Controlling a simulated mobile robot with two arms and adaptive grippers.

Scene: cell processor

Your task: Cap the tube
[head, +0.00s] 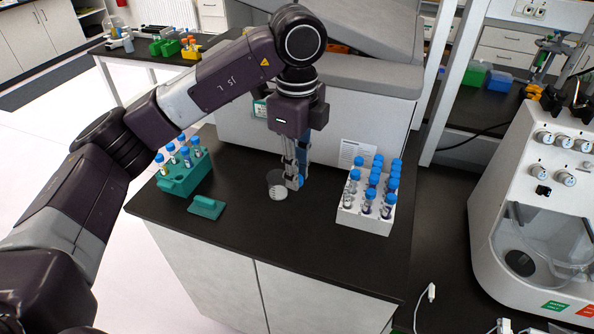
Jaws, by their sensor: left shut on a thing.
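My left gripper (294,183) points down over the black counter, between the two racks. It is shut on a small blue thing that looks like a cap (300,182), mostly hidden by the fingers. A white rack (362,221) just to the right of the gripper holds several upright tubes with blue caps (386,211). A green rack (185,184) to the left holds several tubes, with blue tops showing (170,147). I cannot tell which tube is uncapped. My right gripper is not in view.
A clear beaker (277,184) with pale contents stands right beside the gripper's left side. A flat green piece (206,207) lies in front of the green rack. A large grey-white machine (350,115) stands behind. The counter's front (270,240) is clear.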

